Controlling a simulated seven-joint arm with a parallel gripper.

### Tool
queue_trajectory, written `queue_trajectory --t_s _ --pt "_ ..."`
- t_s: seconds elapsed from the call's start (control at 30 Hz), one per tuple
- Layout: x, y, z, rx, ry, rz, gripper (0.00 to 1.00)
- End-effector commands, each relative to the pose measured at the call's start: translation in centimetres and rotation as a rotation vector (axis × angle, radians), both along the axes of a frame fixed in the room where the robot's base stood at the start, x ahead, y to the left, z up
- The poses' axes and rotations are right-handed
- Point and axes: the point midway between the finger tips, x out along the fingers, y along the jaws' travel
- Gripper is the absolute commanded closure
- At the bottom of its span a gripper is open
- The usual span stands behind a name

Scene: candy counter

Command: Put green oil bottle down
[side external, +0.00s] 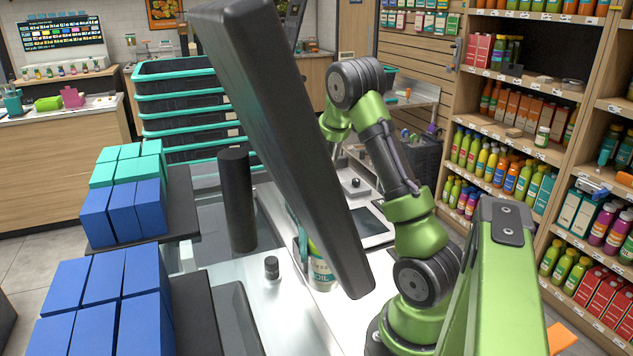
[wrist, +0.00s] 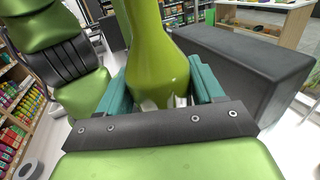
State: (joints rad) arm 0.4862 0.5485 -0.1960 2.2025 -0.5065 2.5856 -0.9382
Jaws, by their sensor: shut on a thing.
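The green oil bottle (wrist: 158,62) stands between the two teal fingers of my gripper (wrist: 165,84) in the wrist view. The fingers are shut on it, one on each side. In the side view only the lower part of the bottle (side external: 321,275) shows, with a pale label reading "OIL". A large dark slab hides most of the bottle and of my gripper there; part of a teal finger (side external: 301,240) shows at the slab's left edge. The bottle looks about upright, low over the pale counter (side external: 300,312). I cannot tell whether its base touches the counter.
The dark slab (side external: 285,140) leans across the middle of the side view. A black cylinder (side external: 237,200) and a small dark knob (side external: 271,267) stand left of the bottle. Blue boxes (side external: 92,295) fill the left. Stacked teal-rimmed baskets (side external: 185,105) stand behind; stocked shelves (side external: 520,130) line the right.

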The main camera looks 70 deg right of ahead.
Motion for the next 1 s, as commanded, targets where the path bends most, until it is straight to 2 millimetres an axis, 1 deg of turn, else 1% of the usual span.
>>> queue_trajectory --t_s 0.03,0.2,0.4,0.47,0.67,0.8,0.93,1.0 --pt "1.5 0.4 0.5 -0.001 -0.003 -0.095 0.89" --pt "6.3 1.3 2.4 -0.002 -0.004 -0.38 0.89" --pt "11.2 1.3 4.7 -0.001 -0.005 -0.66 0.89" --pt "12.4 1.1 5.2 -0.002 -0.004 -0.731 0.89" --pt "15.9 0.1 6.6 -0.001 -0.003 -0.951 0.89" --pt "18.3 -1.2 7.2 -0.001 -0.001 -1.112 0.89" --pt "20.8 -3.0 6.8 -0.002 0.004 -1.292 0.89" --pt "22.1 -4.1 5.8 -0.003 0.011 -1.393 0.89"
